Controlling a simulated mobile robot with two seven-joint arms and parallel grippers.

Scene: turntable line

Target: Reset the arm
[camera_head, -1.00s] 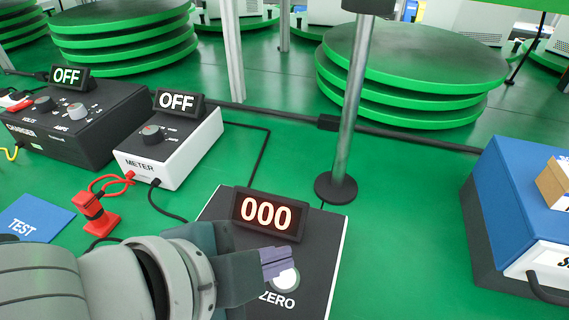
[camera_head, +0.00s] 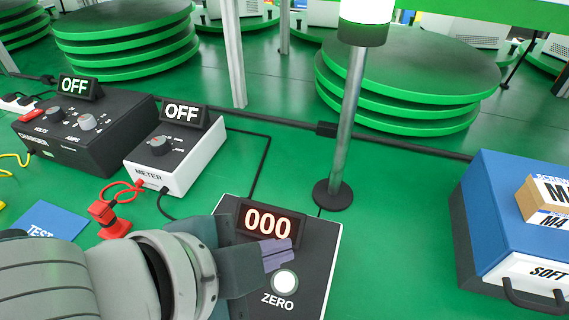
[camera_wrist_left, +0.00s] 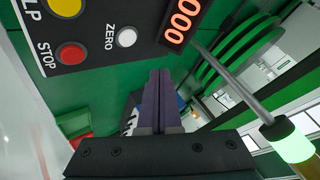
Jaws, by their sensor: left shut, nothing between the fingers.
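My left gripper (camera_head: 278,254) is shut and empty, its purple fingertips above the dark control panel (camera_head: 318,270), between the red 000 display (camera_head: 268,222) and the white ZERO button (camera_head: 285,281). The whole button shows in the head view, with the fingers just above it in the picture. In the left wrist view the shut fingers (camera_wrist_left: 158,100) point away from the camera. The ZERO button (camera_wrist_left: 127,37), a red STOP button (camera_wrist_left: 71,53) and the display (camera_wrist_left: 184,18) show beyond them. My right gripper is in neither view.
A metal post (camera_head: 346,130) with a lit lamp (camera_head: 366,18) stands behind the panel. The meter box (camera_head: 178,158) and charger (camera_head: 75,135), both reading OFF, stand left. A red clamp (camera_head: 110,218) lies near my arm. A blue case (camera_head: 500,215) stands right; green floor between is clear.

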